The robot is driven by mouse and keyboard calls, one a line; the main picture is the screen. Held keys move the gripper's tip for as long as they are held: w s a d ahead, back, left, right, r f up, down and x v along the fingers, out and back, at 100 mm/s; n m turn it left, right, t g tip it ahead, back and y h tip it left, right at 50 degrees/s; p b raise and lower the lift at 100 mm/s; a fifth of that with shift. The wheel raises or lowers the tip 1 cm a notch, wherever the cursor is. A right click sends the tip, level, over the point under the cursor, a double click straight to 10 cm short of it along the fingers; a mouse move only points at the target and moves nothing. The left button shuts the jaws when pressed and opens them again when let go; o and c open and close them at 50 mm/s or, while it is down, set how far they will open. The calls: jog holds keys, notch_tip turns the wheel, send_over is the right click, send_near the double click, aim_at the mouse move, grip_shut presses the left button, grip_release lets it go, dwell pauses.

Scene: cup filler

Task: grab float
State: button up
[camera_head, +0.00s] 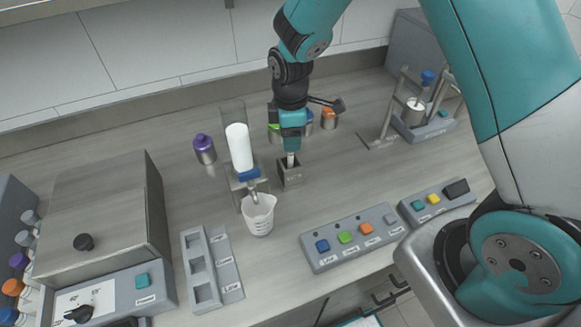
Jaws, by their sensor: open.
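My gripper (291,151) points down right above a small dark grey holder (291,179) on the counter. Its jaws are open. A pale upright piece shows between the gripper and the holder; I cannot tell whether it is the float or part of my fingers. The holder's label is too small to read. To the left stands a filler with a white cylinder (239,147) in a clear tube and a blue valve (249,175). A white measuring beaker (258,214) stands under its spout.
Behind my gripper are several small coloured jars, one with an orange lid (328,119). A purple-capped bottle (204,148) is at left. A button panel (352,238) and slotted tray (211,266) lie in front. A grey box (100,215) fills the left. A stand (421,112) is at right.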

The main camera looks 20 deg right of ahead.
jog(key=shift+f, duration=0.15)
grip_shut()
